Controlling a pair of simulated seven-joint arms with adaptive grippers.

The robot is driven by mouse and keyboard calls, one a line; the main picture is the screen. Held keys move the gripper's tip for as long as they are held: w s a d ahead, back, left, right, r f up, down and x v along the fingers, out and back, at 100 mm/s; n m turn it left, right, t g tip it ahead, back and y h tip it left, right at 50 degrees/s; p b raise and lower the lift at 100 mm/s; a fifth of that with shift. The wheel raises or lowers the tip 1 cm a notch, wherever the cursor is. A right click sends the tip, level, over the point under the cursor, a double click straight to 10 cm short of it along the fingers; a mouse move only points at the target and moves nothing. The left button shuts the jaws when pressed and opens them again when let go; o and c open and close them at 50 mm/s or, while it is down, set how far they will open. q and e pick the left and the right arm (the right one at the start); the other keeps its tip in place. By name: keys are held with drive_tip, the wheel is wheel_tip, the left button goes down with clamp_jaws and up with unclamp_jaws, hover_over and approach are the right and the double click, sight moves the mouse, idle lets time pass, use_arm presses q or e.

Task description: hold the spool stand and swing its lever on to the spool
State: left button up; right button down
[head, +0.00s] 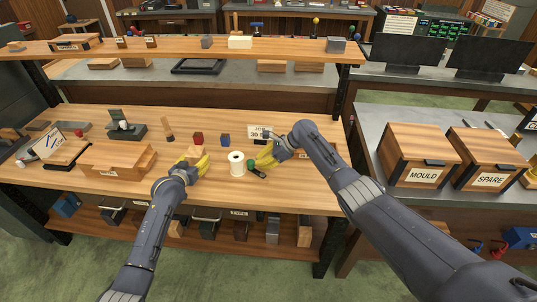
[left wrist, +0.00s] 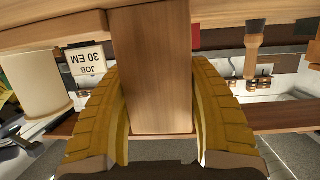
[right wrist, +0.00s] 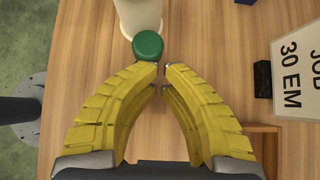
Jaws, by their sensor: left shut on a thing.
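The white spool (head: 237,164) stands upright on the workbench and shows at the left of the left wrist view (left wrist: 35,85). A lever end with a dark green knob (head: 256,171) lies to its right. In the right wrist view the knob (right wrist: 148,44) sits beside the spool's base. My left gripper (head: 197,164) is shut on a wooden part of the spool stand (left wrist: 155,70), left of the spool. My right gripper (head: 268,157) points down beside the knob. Its fingertips (right wrist: 160,68) are almost together, a narrow gap between them and nothing held. The lever's arm is mostly hidden.
A "JOB 30 EM" card (head: 259,131) stands behind the right gripper. Red (head: 198,139) and blue (head: 225,140) blocks lie behind the spool. A wooden tray (head: 115,162) is on the left. The bench's front edge is close to both grippers.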

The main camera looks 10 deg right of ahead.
use_arm(q)
drive_tip(key=shift+d, duration=0.2)
use_arm(e)
drive_tip(key=w+d, duration=0.1)
drive_tip(key=d, duration=0.2)
drive_tip(key=shift+w+r, duration=0.15)
drive_tip(key=shift+w, duration=0.2)
use_arm(q)
drive_tip(key=shift+a, duration=0.15)
use_arm(e)
drive_tip(key=w+d+r, duration=0.3)
drive_tip(key=d+r, duration=0.3)
drive_tip(key=shift+w+d+r, duration=0.15)
drive_tip(key=shift+d+r, duration=0.15)
drive_tip(key=shift+r, duration=0.1)
use_arm(q)
drive_tip(key=o, duration=1.2)
drive_tip(key=shift+o, duration=0.2)
drive_tip(key=shift+s, duration=0.15)
